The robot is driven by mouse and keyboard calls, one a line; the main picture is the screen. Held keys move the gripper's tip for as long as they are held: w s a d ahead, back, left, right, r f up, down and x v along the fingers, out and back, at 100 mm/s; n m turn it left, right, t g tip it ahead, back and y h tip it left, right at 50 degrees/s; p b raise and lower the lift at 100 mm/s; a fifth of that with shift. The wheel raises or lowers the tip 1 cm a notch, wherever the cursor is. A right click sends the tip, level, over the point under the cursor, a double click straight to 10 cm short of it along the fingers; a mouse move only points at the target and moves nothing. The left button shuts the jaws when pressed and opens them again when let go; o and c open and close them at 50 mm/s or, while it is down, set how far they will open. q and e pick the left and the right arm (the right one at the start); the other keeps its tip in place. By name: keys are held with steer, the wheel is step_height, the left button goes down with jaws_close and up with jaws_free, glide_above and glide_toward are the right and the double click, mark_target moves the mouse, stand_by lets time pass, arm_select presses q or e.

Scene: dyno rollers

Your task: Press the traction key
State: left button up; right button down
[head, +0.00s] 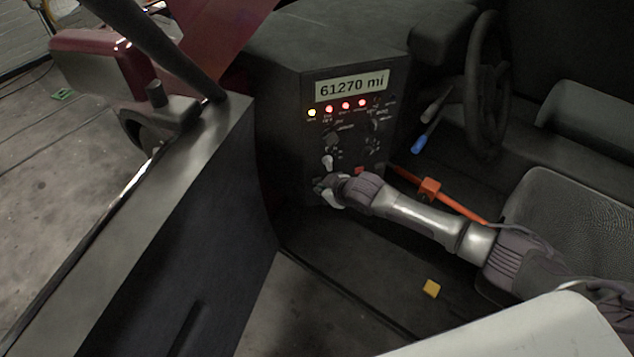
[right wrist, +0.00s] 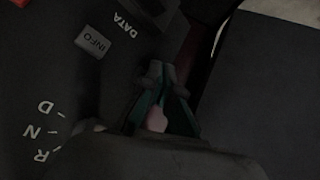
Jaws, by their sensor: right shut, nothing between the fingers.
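The black dash panel (head: 318,140) stands in the middle of the head view, with small knobs and keys under a lit display. My right gripper (head: 326,186) is shut and empty at the panel's lower left. In the right wrist view its fingers (right wrist: 167,82) are dark and close to the panel face. A grey INFO key (right wrist: 92,42) and the DATA label show up and left of the fingers. D, N and R markings show at the lower left. I cannot make out a key labelled traction. The panel area behind my fingers is hidden. My left gripper is not in view.
The display (head: 351,86) reads 61270 mi above a row of lit lamps. A steering wheel (head: 487,85), an orange bar (head: 455,205) and a seat (head: 580,205) are to the right. An open door (head: 180,225) stands at the left.

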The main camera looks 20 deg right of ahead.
steer(key=shift+w, duration=0.4)
steer(key=shift+r, duration=0.1)
stand_by(0.3)
steer(key=shift+s+p, duration=0.5)
steer(key=s+p, duration=0.4)
steer(key=s, duration=0.2)
steer(key=shift+d+p, duration=0.2)
steer(key=shift+p, duration=0.15)
stand_by(0.3)
